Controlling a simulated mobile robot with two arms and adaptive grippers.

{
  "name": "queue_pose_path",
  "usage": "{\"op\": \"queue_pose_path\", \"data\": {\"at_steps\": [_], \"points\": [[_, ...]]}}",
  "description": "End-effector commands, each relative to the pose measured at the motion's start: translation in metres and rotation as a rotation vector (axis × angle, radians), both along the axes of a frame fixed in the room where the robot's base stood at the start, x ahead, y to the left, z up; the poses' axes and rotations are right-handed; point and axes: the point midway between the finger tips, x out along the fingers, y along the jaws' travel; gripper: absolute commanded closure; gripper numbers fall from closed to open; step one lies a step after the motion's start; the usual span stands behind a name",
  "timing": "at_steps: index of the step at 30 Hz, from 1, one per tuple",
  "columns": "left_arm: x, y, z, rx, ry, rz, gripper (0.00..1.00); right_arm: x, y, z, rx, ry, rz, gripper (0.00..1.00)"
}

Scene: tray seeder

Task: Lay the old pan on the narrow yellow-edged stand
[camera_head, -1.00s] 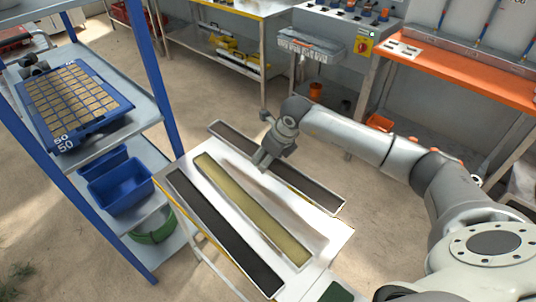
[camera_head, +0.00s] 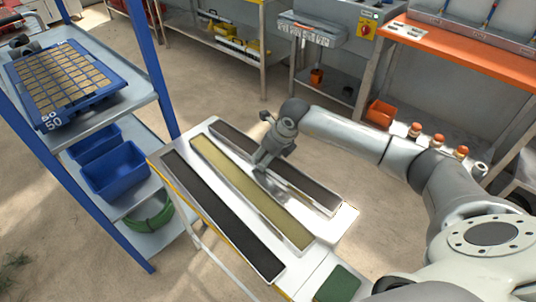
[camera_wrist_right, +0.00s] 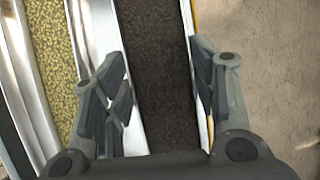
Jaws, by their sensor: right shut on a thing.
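The narrow stand (camera_head: 345,218) has a white top and a yellow edge. A long pan with dark brown filling (camera_head: 315,192) lies lengthwise over the right strip of its top; whether it touches the top is unclear. My right gripper (camera_head: 262,167) is shut on this pan near its middle. In the right wrist view, the fingers (camera_wrist_right: 160,85) straddle the dark pan (camera_wrist_right: 155,50), one at each long side, with the yellow edge just to the right. My left gripper is not in view.
Two other pans share the stand: one with yellow grain (camera_head: 245,190) in the middle and a dark one (camera_head: 215,212) at left. A blue-post shelf at left holds a blue cell tray (camera_head: 47,124) and blue bins (camera_head: 115,172). An orange bench (camera_head: 470,60) stands behind. Floor lies between.

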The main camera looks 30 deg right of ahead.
Motion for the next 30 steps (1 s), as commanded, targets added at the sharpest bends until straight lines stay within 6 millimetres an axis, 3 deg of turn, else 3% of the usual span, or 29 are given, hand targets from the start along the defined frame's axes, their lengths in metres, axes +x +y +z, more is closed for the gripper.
{"op": "queue_pose_path", "data": {"at_steps": [20,21,26,30], "points": [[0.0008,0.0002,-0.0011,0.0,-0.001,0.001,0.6,0.0008,0.0003,-0.0002,0.001,-0.003,0.0,0.7],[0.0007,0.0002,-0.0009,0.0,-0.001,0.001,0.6,0.0008,0.0003,0.0,0.001,-0.003,0.0,0.44],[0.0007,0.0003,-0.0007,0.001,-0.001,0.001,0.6,0.0005,0.0002,-0.0001,0.001,-0.002,0.0,0.23],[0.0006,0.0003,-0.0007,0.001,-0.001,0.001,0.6,0.0003,0.0001,-0.0005,0.0,-0.001,0.0,0.21]]}}
